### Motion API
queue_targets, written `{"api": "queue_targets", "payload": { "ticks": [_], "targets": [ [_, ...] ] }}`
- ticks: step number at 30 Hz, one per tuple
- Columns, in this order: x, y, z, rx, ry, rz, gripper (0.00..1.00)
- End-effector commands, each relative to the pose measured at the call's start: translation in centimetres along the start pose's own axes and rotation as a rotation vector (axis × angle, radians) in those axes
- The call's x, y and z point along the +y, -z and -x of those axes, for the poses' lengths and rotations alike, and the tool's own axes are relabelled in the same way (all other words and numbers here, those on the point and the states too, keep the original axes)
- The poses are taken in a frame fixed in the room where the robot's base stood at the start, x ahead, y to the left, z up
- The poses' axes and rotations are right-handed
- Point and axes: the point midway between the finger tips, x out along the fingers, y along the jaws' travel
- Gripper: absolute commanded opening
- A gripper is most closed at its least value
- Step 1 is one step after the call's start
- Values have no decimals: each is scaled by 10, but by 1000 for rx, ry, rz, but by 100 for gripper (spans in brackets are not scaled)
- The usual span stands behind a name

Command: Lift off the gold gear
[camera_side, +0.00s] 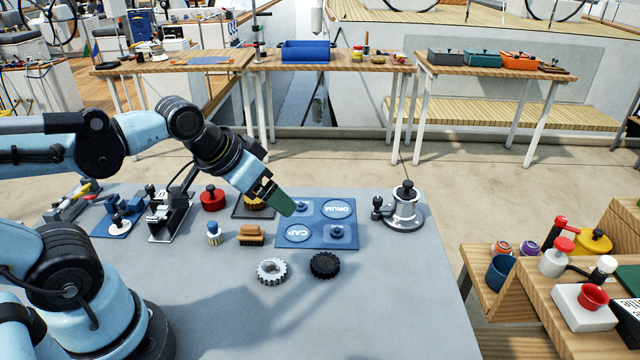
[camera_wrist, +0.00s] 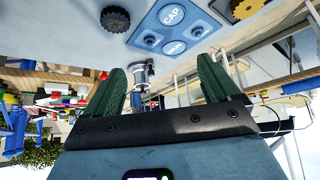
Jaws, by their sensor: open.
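The gold gear (camera_side: 251,204) sits on a dark square base on the grey table, partly hidden behind my gripper in the side view. It also shows at the top right edge of the wrist view (camera_wrist: 246,9), cut off by the frame. My gripper (camera_side: 286,208) has green fingers and is tilted down to the right. Its fingertips are to the right of the gear, over the left part of the blue mat in the side view. In the wrist view the fingers (camera_wrist: 161,64) are spread apart with nothing held between them.
The blue mat (camera_side: 318,235) has CAP and DRUM labels. A silver gear (camera_side: 272,271) and a black gear (camera_side: 325,265) lie in front. A silver winch (camera_side: 404,210) stands right, a brush (camera_side: 251,236) and red-topped knob (camera_side: 212,199) left.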

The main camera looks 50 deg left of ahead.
Motion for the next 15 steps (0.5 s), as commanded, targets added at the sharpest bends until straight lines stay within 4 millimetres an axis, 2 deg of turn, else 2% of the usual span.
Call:
{"api": "queue_targets", "payload": {
  "ticks": [5,15],
  "targets": [
    [-27,21,-1,-109,40,11,89],
    [-105,50,-20,-387,68,48,89]
  ]
}}
